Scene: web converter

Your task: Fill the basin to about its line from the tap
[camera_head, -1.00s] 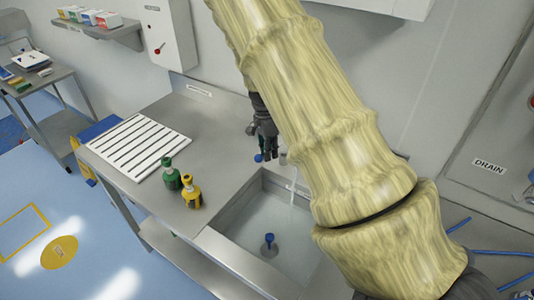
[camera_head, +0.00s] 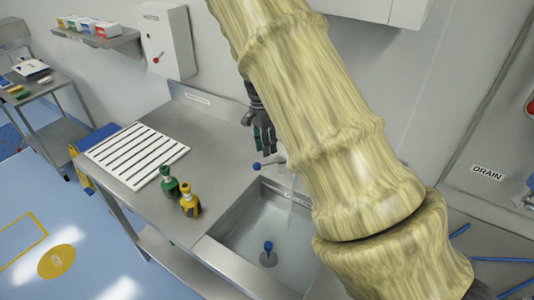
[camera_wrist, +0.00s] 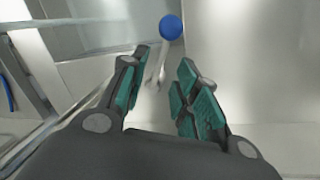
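The basin (camera_head: 226,222) is sunk in the steel counter and holds clear, pale water, its right side hidden by my arm. A blue-knobbed plug (camera_head: 268,247) stands in it. The tap lever with its blue ball (camera_head: 257,166) points left above the basin's back edge; the ball also shows in the wrist view (camera_wrist: 171,27). A faint pale streak hangs below the tap; I cannot tell whether water is running. I cannot make out the fill line clearly. My gripper (camera_head: 264,148) is open and empty above the lever; in the wrist view its fingers (camera_wrist: 164,66) are apart, the ball beyond their tips.
A wall box with a red-knobbed lever (camera_head: 158,48) hangs at the back. A DRAIN label (camera_head: 487,173) is at right.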

